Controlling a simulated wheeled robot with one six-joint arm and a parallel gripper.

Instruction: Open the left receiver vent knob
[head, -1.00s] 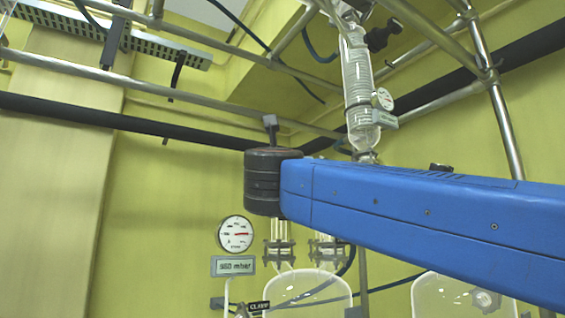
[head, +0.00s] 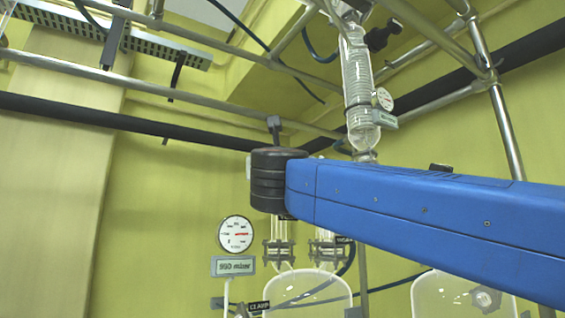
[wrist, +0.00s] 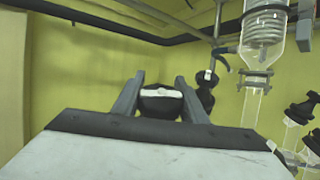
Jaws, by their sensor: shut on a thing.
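In the wrist view a black round knob (wrist: 162,100) with a white bar across its face sits between the two grey fingers of my gripper (wrist: 159,92). The fingers are shut on its sides, and the white bar lies nearly level. The housing of my gripper hides what is below the knob. A second black knob or valve (wrist: 205,85) stands just right of the right finger. In the head view my blue arm crosses the right half, and my gripper is not visible there.
A glass coil condenser (head: 358,85) hangs right of centre and also shows in the wrist view (wrist: 264,30). A round gauge (head: 236,235) sits above a small display (head: 233,266). Glass vessels (head: 308,290) stand below. Metal pipes (head: 200,105) cross above the arm.

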